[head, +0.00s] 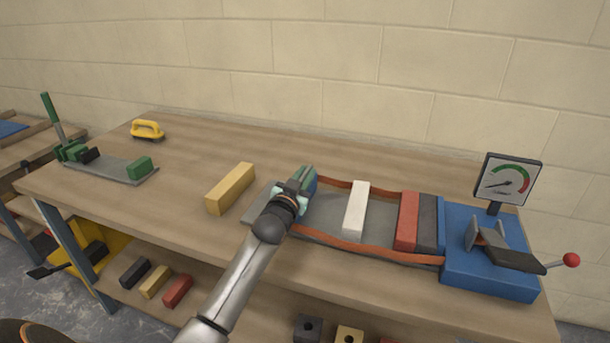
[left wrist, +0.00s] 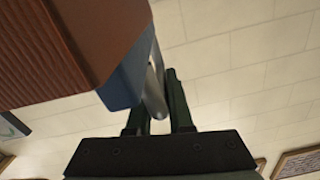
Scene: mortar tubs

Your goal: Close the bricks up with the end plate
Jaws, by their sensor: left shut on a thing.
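The end plate (head: 311,186) stands at the left end of a grey bed, with an orange strap along each side. It is mostly hidden by my left gripper (head: 296,190). In the left wrist view the gripper (left wrist: 158,105) is shut on a grey bar (left wrist: 154,88) beside a blue face (left wrist: 127,78). A white brick (head: 356,209) lies across the bed, with gaps on both sides. A red brick (head: 407,222) and a dark grey brick (head: 428,222) sit side by side against the blue clamp body (head: 488,277). My right gripper is not in view.
A gauge (head: 508,181) and a red-knobbed lever (head: 570,260) stand at the right. A yellow brick (head: 231,188) lies left of the bed. A green-handled tool (head: 110,168) and yellow-handled brush (head: 147,130) are farther left. The table's back middle is clear.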

